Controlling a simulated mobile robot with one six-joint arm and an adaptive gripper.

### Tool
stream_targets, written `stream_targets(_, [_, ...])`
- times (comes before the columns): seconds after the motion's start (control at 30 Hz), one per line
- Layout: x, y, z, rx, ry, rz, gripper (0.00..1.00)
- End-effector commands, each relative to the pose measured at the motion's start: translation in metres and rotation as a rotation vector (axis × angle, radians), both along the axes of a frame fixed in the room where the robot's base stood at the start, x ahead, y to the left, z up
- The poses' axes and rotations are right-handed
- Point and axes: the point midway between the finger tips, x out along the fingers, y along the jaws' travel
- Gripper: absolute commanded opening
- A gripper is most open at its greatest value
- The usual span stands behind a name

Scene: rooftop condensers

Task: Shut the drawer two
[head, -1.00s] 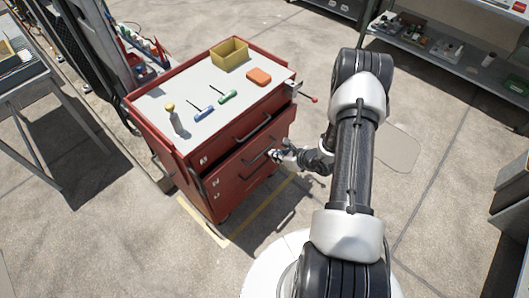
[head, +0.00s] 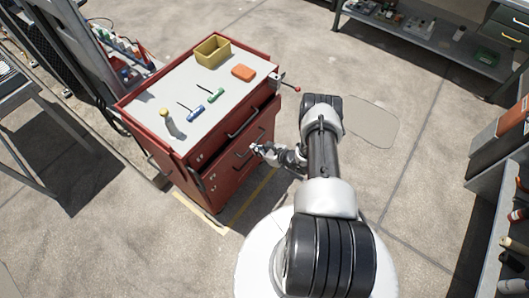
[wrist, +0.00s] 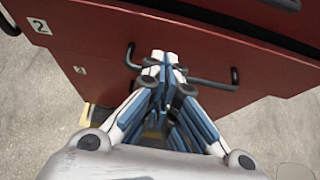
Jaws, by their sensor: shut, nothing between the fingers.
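The red tool cabinet (head: 170,168) stands left of my arm in the head view. Drawer two (head: 222,172) is the drawer below the top one and appears to stand out a little, with a dark gap above its front. In the wrist view its red front (wrist: 110,45) bears a "2" label at the upper left. Its dark bar handle (wrist: 212,83) runs behind my fingers. My gripper (head: 258,150) is at this handle. In the wrist view the fingertips (wrist: 165,58) are together at the drawer front, with nothing seen between them. Whether they touch it is unclear.
The cabinet top holds a yellow bin (head: 212,52), an orange block (head: 243,72), a green-handled tool (head: 215,95), a blue-handled tool (head: 195,114) and a yellow-knobbed item (head: 165,117). A red-tipped vise (head: 285,86) juts from its right corner. Shelves (head: 502,205) stand at right. Floor between is clear.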

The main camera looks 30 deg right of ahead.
Motion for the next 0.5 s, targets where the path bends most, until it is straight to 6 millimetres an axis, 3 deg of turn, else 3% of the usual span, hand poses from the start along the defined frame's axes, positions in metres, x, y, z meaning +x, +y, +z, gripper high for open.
stream_targets(0.1, [0.02,0.008,-0.013,-0.002,-0.002,0.005,0.0])
stream_targets(0.2, [0.035,0.014,-0.01,-0.002,-0.001,0.003,0.0])
stream_targets(0.5, [0.052,0.019,-0.009,0.0,0.001,0.0,0.0])
